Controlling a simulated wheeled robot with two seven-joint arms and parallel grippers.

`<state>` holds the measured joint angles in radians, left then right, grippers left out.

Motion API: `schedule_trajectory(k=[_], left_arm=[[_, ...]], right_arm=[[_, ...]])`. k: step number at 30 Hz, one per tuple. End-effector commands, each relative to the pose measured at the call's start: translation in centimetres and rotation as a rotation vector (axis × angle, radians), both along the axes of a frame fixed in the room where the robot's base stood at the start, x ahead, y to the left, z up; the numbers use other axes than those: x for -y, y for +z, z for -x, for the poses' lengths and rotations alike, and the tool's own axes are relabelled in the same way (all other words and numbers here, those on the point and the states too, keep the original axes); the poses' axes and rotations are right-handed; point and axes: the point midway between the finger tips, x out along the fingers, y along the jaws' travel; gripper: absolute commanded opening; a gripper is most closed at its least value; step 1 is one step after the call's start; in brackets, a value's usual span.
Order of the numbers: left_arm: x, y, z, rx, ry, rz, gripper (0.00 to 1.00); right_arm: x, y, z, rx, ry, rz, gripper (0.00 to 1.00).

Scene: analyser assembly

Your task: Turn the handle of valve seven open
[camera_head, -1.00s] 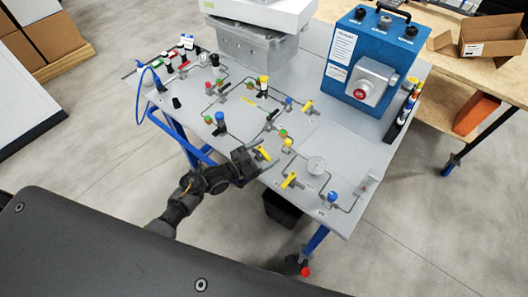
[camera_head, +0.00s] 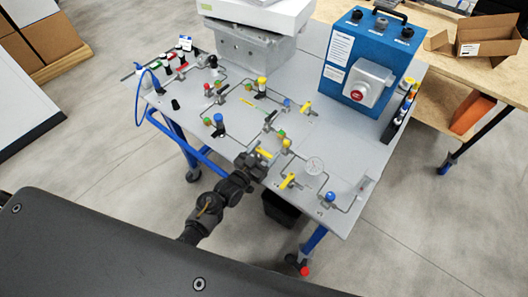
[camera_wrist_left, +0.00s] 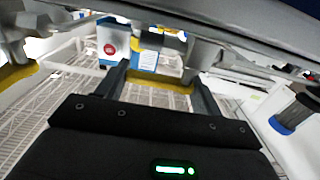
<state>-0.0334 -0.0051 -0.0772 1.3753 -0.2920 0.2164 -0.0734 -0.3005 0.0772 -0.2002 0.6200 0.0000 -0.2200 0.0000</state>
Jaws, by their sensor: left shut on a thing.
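My left gripper (camera_head: 256,160) is at the front edge of the bench panel, shut on a yellow valve handle (camera_head: 264,153). In the left wrist view the same yellow handle (camera_wrist_left: 158,86) lies crosswise between the two fingers of the left gripper (camera_wrist_left: 160,80). The valve number cannot be read, and part of the valve body is hidden by the gripper. Another yellow handle (camera_head: 288,181) stands to the right, near the front edge, and one more (camera_head: 306,108) is further back. My right gripper is not in view.
A blue box with a red button (camera_head: 345,45) stands at the back right. A black bin (camera_head: 282,208) is under the bench. The floor in front is clear.

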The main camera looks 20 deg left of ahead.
Motion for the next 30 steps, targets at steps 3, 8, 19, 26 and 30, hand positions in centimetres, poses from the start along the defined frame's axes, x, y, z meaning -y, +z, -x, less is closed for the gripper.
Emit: schedule_trajectory(k=[3,8,19,26,30], left_arm=[[0.0,0.0,0.0,0.001,0.0,0.001,0.69],[0.0,0.0,0.0,0.001,-0.001,0.001,0.88],[-0.3,-0.2,0.7,-0.001,-0.001,0.0,0.88],[-1.8,-0.4,4.6,-0.001,-0.001,-0.001,0.88],[-2.7,-0.4,7.2,-0.001,-0.001,0.001,0.88]], right_arm=[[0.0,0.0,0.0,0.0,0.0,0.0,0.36],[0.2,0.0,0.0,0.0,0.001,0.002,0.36],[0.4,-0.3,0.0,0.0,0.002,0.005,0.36],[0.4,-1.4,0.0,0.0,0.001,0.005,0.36],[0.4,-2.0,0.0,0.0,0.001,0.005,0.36]])
